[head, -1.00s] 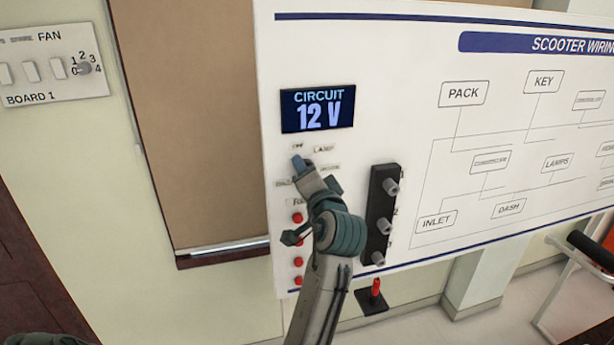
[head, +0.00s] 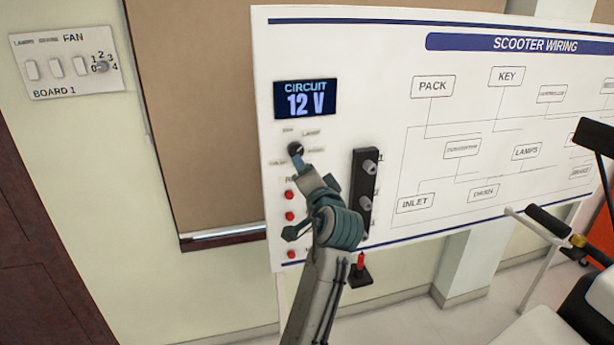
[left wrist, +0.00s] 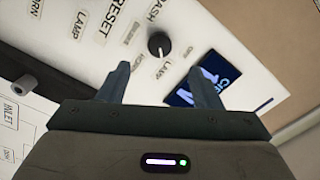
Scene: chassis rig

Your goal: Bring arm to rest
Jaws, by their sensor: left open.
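My left gripper (head: 304,172) is just below a black rotary knob (head: 296,149) on the white scooter wiring board (head: 390,60). In the left wrist view its two fingers (left wrist: 158,85) are spread apart with nothing between them. The knob (left wrist: 159,45) shows beyond the fingertips, apart from them, with a short white mark on its face. Small labels ring it. The display (head: 305,99) above the knob reads CIRCUIT 12 V. My right gripper is not in view.
Red buttons (head: 289,195) run down the board left of my arm. A black strip (head: 364,192) with grey knobs sits to its right. A switch board (head: 68,65) marked FAN is on the left wall. A scooter handlebar (head: 550,226) shows at the right.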

